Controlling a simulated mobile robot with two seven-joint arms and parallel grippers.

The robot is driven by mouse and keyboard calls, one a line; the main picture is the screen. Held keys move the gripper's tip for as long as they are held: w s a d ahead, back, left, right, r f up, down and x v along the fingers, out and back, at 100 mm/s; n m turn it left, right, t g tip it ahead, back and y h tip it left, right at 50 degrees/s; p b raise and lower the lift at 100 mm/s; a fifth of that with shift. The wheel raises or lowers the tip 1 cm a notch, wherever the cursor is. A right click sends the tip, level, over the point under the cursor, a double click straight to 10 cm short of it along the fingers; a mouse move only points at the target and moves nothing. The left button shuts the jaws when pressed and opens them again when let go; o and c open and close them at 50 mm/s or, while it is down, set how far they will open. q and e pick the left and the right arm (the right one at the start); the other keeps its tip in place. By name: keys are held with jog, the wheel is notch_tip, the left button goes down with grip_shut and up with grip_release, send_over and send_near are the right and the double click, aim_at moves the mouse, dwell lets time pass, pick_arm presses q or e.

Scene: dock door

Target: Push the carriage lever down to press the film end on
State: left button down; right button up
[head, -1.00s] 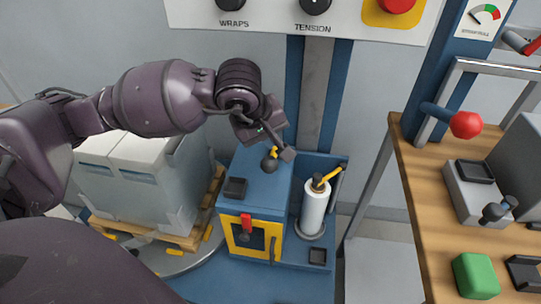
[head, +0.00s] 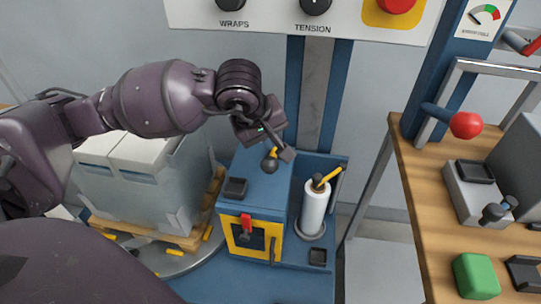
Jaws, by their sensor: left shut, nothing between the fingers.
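The blue film carriage (head: 268,187) stands at the foot of the blue mast, with a white film roll (head: 314,207) upright on its right side. A lever with a yellow stem and a black ball knob (head: 270,165) sits on the carriage top. My left gripper (head: 287,153) is shut and empty, just above and right of this knob. I cannot tell whether its fingertips touch the knob or stem. A red-handled lever (head: 246,222) is on the carriage's yellow-framed front. The film end cannot be made out. My right gripper is not in view.
A wrapped pallet load (head: 150,180) stands at the left on a round turntable (head: 170,262). A control panel (head: 275,20) with knobs and a red button hangs above. A wooden bench (head: 415,205) at the right holds a green block (head: 475,276) and a red-knobbed lever (head: 465,125).

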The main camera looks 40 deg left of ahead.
aim_at(266, 158)
pick_arm(q)
jog(key=shift+f, duration=0.1)
dwell(0.5)
jog(key=shift+s+d+f, duration=0.1)
jog(key=shift+s+f, duration=0.05)
jog(key=shift+f, duration=0.15)
jog(key=shift+f, duration=0.15)
dwell(0.4)
jog(key=shift+s+d+f+b, duration=0.1)
jog(key=shift+s+f+b, duration=0.2)
jog(key=shift+f, duration=0.3)
jog(key=shift+s+d+f+b, duration=0.2)
jog(key=shift+f+b, duration=0.1)
jog(key=shift+f, duration=0.3)
jog(key=shift+s+d+f+b, duration=0.1)
jog(key=shift+s+f+b, duration=0.2)
jog(key=shift+f, duration=0.3)
dwell(2.2)
jog(key=shift+a+r, duration=0.1)
dwell(0.4)
jog(key=shift+w+a+r+p, duration=0.15)
jog(key=shift+w+r+p, duration=0.15)
jog(key=shift+r, duration=0.45)
jog(key=shift+w+a+r+p, duration=0.15)
jog(key=shift+w+r, duration=0.2)
jog(key=shift+r, duration=0.4)
jog(key=shift+w+a+r+p, duration=0.1)
jog(key=shift+w+r+p, duration=0.2)
jog(key=shift+r, duration=0.45)
